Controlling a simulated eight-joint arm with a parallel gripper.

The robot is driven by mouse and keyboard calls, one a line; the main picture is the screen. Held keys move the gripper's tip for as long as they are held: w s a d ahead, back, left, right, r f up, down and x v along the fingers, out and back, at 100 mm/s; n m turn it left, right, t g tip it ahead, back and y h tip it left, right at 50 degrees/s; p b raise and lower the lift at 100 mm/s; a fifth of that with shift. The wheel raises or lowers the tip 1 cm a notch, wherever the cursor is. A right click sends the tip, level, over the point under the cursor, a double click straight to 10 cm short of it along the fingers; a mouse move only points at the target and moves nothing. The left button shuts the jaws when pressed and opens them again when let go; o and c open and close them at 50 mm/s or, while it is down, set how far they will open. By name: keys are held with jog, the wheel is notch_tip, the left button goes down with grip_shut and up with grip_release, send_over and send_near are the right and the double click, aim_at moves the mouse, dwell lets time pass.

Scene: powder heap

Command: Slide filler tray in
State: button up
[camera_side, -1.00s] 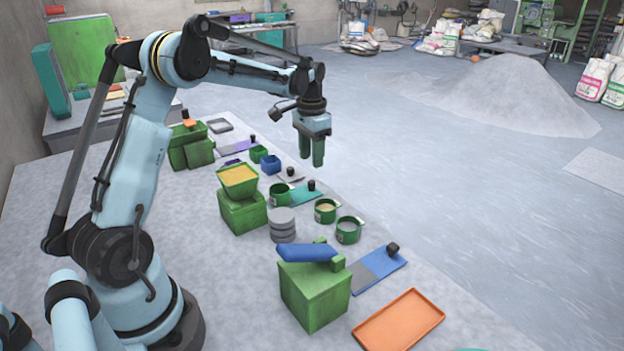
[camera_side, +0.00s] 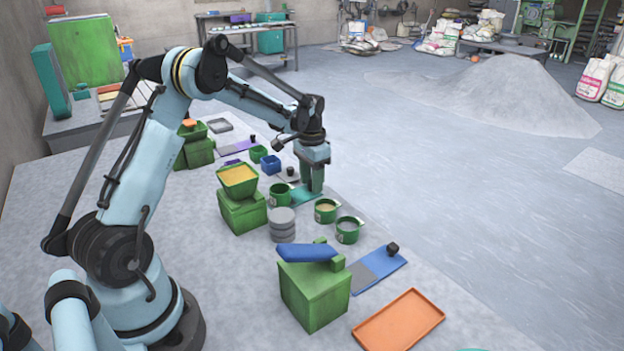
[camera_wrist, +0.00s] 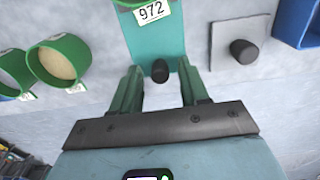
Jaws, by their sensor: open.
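A flat teal tray (camera_side: 298,203) with a black knob juts out beside a green cup (camera_side: 279,195). In the wrist view the teal tray (camera_wrist: 157,40) runs up the picture. Its black knob (camera_wrist: 160,70) lies between my fingertips, clear of both. A 972 label shows on the cup at the top. My gripper (camera_side: 312,191) points down over the knob end of the tray and hides the knob in the side view. It is open and empty in the wrist view (camera_wrist: 160,76). I cannot tell how far the fingertips are above the tray. No tray is marked as filler.
Two green cups (camera_side: 325,211) (camera_side: 348,230) stand nearer the camera. A grey plate with a knob (camera_wrist: 225,45) and a blue bin (camera_wrist: 298,22) lie to the right in the wrist view. A blue tray (camera_side: 385,262) and an orange tray (camera_side: 399,320) lie in front.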

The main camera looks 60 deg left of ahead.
aim_at(276, 190)
grip_shut()
jog(key=shift+s, duration=5.2)
jog(key=shift+c, duration=0.2)
grip_release()
jog(key=shift+r, duration=0.15)
notch_tip(276, 190, up, 7)
jog(key=shift+r, duration=0.15)
jog(key=s+d+r+t, duration=0.2)
jog(key=d+t, duration=0.1)
jog(key=d, duration=0.7)
jog(key=s+d+r+t, duration=0.3)
jog(key=d+t, duration=0.1)
jog(key=d, duration=0.6)
jog(key=shift+s, duration=0.15)
